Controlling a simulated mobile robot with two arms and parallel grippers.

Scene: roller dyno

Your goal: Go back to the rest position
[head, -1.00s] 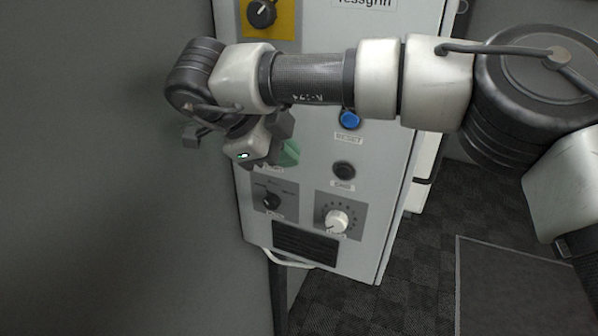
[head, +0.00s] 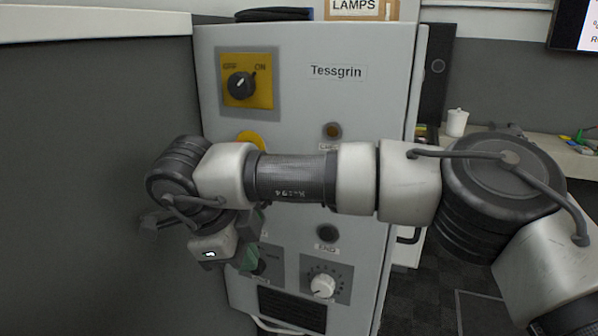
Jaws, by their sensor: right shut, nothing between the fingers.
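My right arm reaches in from the right across the front of a grey control cabinet (head: 300,42) labelled Tessgrin. My right gripper (head: 250,258) hangs at the left end of that arm, in front of the lower left part of the cabinet. It is shut and empty, its fingers largely hidden by its own wrist. I cannot tell whether it touches the cabinet. My left gripper is not in view.
The cabinet bears a black rotary switch (head: 240,86) on a yellow plate, a dark lamp (head: 332,131) and a white knob (head: 322,286). A grey wall (head: 90,170) stands close on the left. A desk with a white cup (head: 457,122) is behind right.

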